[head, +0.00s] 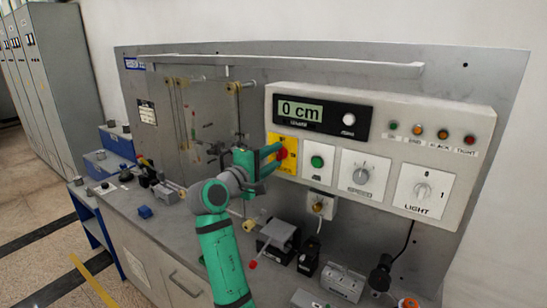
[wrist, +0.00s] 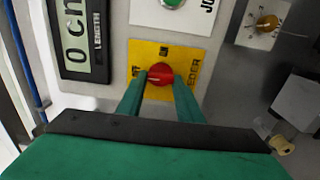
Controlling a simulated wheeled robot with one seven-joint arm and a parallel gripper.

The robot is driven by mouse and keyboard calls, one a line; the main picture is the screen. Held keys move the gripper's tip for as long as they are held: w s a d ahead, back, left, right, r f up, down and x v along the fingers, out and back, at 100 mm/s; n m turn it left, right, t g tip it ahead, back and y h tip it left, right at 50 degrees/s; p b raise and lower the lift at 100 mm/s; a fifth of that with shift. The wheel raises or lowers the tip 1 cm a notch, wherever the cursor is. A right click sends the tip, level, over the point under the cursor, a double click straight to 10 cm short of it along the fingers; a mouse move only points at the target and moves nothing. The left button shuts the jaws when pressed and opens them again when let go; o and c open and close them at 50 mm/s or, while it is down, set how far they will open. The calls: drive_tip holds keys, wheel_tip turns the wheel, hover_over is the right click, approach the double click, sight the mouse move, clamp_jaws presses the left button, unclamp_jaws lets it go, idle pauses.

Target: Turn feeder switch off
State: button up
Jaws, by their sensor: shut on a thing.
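The feeder switch is a red knob (wrist: 160,74) on a yellow plate (wrist: 178,52) with black lettering, partly covered by my fingers. In the head view the yellow plate (head: 291,142) sits at the left end of the control panel. My gripper (head: 277,153) reaches it from the left. In the wrist view the green fingertips (wrist: 159,82) are on both sides of the red knob, shut on it. I cannot tell the knob's set position from the covered lettering.
The panel (head: 460,128) also has a display (head: 300,111) reading 0 cm, a green button (head: 317,161), a grey dial (head: 361,175) and a light switch (head: 421,189). Several metal fixtures, such as a grey block (head: 343,281), stand on the bench below.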

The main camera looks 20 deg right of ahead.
drive_tip(key=shift+a, duration=0.1)
idle(0.4)
drive_tip(key=o, duration=1.1)
drive_tip(key=v, duration=1)
drive_tip(key=shift+s+a, duration=0.3)
